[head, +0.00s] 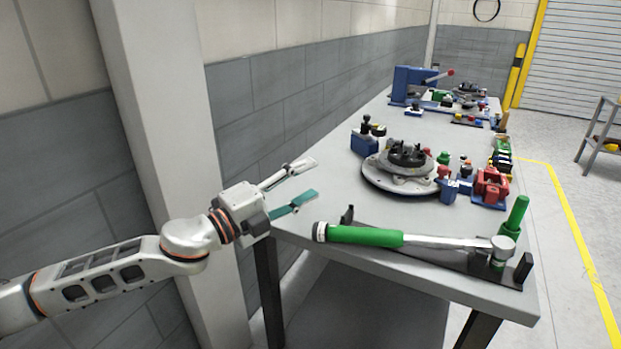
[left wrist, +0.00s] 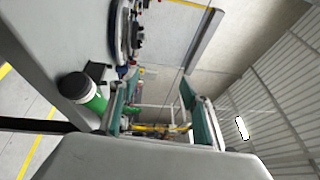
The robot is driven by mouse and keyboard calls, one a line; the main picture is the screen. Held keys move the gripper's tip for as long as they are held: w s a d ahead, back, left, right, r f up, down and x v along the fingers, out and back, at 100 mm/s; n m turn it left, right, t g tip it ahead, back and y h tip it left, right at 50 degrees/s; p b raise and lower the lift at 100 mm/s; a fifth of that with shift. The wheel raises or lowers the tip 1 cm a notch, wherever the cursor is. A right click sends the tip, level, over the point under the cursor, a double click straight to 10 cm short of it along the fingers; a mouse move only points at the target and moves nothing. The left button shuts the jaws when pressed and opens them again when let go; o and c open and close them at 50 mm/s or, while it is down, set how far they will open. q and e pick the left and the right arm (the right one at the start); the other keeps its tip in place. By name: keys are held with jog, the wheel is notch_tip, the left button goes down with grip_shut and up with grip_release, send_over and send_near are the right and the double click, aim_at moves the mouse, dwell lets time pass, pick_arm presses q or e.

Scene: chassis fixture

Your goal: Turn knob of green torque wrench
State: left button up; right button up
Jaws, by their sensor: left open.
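The green torque wrench (head: 366,236) lies across the near end of the grey workbench, its green handle to the left and its metal shaft and head to the right. The knob end (head: 320,232), black and white, is at the left tip of the handle, by the table's left edge. It also shows in the left wrist view, where the knob (left wrist: 74,86) is left of the fingers. My left gripper (head: 308,180) is open and empty, up and left of the knob, apart from it. In the left wrist view its two fingers (left wrist: 158,110) are spread. My right gripper is not in view.
The workbench (head: 300,215) holds a round fixture (head: 405,165), red and blue clamps (head: 490,187) and an upright green handle (head: 515,215). A black bracket (head: 347,214) stands behind the wrench handle. A white pillar (head: 160,120) rises behind my left arm.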

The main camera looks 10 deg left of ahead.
pick_arm(q)
jog(key=shift+s+a, duration=0.2)
jog(key=shift+s, duration=0.05)
jog(key=shift+f, duration=0.1)
dwell(0.5)
